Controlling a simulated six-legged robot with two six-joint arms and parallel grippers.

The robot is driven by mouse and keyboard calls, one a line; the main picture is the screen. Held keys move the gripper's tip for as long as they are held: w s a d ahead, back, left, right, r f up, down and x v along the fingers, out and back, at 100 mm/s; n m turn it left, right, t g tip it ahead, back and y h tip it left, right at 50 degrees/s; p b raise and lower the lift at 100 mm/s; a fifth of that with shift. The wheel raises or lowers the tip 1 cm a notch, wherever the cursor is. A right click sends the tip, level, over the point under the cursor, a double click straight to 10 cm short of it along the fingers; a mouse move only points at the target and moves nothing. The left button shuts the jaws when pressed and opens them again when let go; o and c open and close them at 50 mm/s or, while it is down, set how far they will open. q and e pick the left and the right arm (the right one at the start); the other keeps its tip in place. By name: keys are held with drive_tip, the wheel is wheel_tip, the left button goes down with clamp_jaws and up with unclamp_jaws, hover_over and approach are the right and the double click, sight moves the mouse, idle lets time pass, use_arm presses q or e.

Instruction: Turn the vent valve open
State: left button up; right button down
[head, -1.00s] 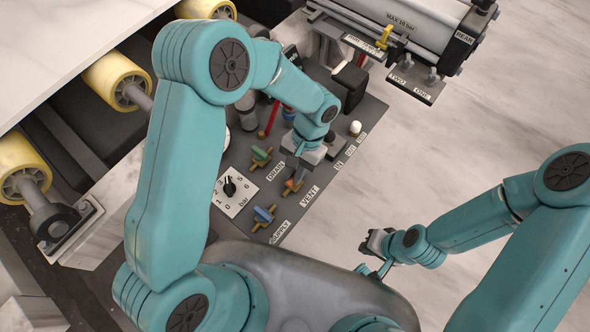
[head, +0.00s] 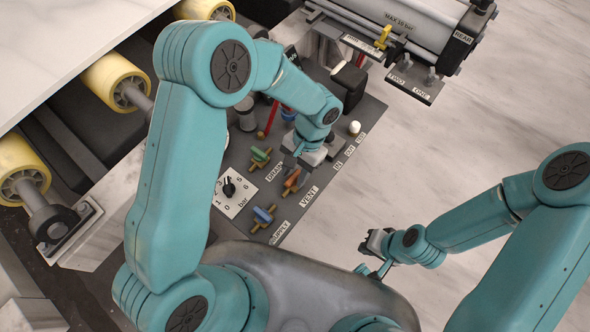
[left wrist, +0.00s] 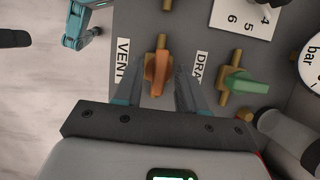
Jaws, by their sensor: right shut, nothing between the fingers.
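The vent valve has an orange handle (head: 291,181) on a brass body, beside the VENT label (head: 309,197). In the left wrist view the orange handle (left wrist: 158,73) lies roughly in line with its brass body. My left gripper (head: 298,172) is over this valve; in the left wrist view its open fingers (left wrist: 158,92) stand on either side of the handle, with gaps showing. My right gripper (head: 366,250) is shut and empty, away from the panel over the pale floor.
A green-handled valve (head: 260,156) by the DRAIN label and a blue-handled valve (head: 263,215) by the SUPPLY label sit close by. A bar dial plate (head: 233,191) and a white knob (head: 354,127) are on the same panel. Yellow rollers (head: 117,81) stand at left.

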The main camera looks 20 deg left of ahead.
use_arm(q)
drive_tip(key=p+v, duration=0.2)
drive_tip(key=v, duration=1.4)
drive_tip(key=shift+r, duration=0.15)
drive_tip(key=shift+s, duration=0.1)
